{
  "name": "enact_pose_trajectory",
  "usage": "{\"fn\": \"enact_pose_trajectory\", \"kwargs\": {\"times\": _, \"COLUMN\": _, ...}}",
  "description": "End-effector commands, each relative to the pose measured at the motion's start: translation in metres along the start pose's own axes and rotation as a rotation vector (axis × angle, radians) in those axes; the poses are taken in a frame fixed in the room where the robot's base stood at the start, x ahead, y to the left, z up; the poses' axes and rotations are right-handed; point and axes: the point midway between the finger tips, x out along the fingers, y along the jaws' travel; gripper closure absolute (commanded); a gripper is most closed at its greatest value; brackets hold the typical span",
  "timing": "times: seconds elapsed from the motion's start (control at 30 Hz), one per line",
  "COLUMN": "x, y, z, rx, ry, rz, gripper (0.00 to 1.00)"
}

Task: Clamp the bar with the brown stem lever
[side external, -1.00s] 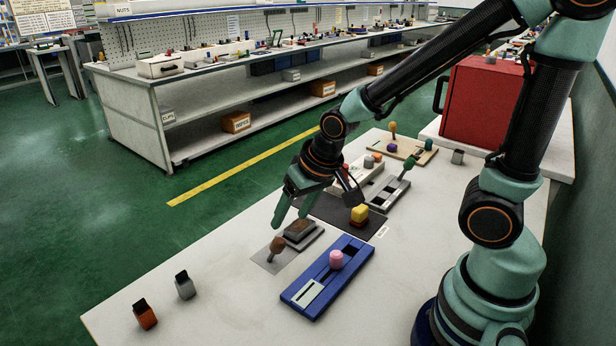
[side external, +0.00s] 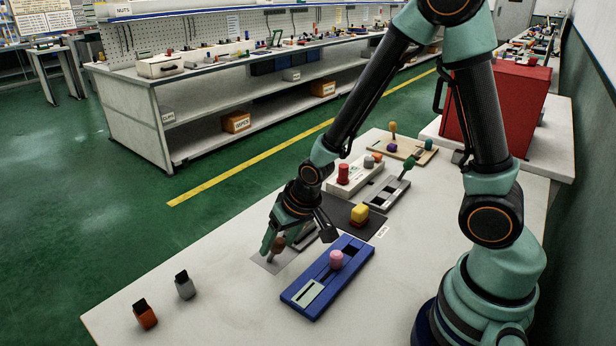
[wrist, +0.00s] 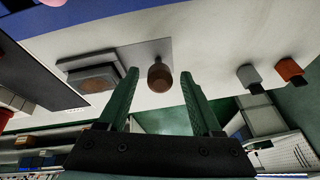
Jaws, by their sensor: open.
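The brown stem lever (side external: 277,246) stands on a thin grey plate (side external: 262,265) on the white table. In the wrist view its brown knob (wrist: 159,77) shows between my two green fingers. The bar (wrist: 93,80), a flat brown-grey block, lies in a grey holder (wrist: 68,64) beside the lever. In the side view my gripper mostly hides the bar. My gripper (side external: 274,240) is open, pointing down, with its fingers on either side of the knob. I cannot tell whether a finger touches it.
A blue slotted board (side external: 350,268) with a pink knob (side external: 336,258) lies close by on the right. Grey (side external: 185,287) and orange (side external: 146,316) blocks stand front left. The table's front is clear.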

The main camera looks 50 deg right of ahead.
Motion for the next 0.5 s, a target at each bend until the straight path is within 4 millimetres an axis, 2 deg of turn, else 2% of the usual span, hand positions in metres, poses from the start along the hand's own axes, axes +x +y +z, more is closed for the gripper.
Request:
{"fn": "enact_pose_trajectory", "kwargs": {"times": 0.23, "x": 0.026, "y": 0.001, "z": 0.000, "rx": 0.000, "ry": -0.002, "rz": 0.002, "gripper": 0.34}}
{"fn": "enact_pose_trajectory", "kwargs": {"times": 0.5, "x": 0.037, "y": 0.001, "z": 0.000, "rx": 0.000, "ry": 0.001, "rz": 0.001, "gripper": 0.34}}
